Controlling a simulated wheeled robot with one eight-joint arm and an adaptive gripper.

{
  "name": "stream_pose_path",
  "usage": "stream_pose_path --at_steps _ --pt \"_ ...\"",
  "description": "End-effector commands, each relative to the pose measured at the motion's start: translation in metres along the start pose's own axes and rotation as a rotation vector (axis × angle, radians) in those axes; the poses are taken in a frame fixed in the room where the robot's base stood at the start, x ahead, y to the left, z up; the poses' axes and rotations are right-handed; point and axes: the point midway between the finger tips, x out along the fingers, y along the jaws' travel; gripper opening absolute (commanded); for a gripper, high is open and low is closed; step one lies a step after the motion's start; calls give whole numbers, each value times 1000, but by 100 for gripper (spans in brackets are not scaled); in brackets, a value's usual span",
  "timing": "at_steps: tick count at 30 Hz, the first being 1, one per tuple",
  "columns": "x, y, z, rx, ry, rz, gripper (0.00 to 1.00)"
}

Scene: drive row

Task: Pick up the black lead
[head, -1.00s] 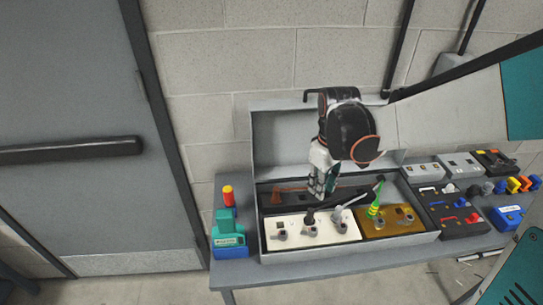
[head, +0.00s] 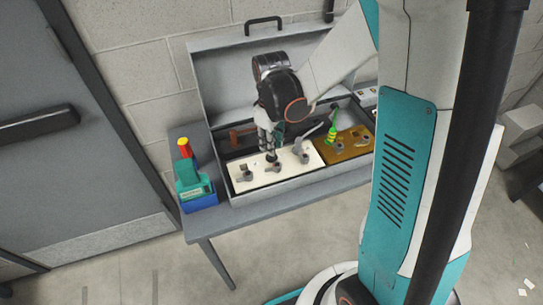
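My gripper (head: 268,143) points down into an open grey case (head: 285,190) on the bench, over the left part of the white panel (head: 298,172). A small black piece (head: 271,157), which looks like an end of the black lead, stands on that panel right under the fingertips. The rest of the lead is hidden or too small to make out. The fingers are small and partly covered by the wrist, so I cannot tell whether they are open or touch the black piece.
A brown panel (head: 350,146) with a green and yellow tool (head: 332,134) lies to the right. A teal and blue device (head: 193,184) stands left of the case. The case lid (head: 225,85) stands open behind my gripper. My own column covers the right side.

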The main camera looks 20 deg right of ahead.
Motion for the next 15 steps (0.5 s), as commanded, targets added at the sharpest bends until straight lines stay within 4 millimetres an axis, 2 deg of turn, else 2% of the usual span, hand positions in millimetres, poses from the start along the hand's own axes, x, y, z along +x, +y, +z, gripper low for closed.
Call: stream_pose_path --at_steps 7,10,15 --pt "38 1 0 0 0 0 24" --pt "44 1 0 0 0 0 24" --pt "43 1 1 0 0 0 24"
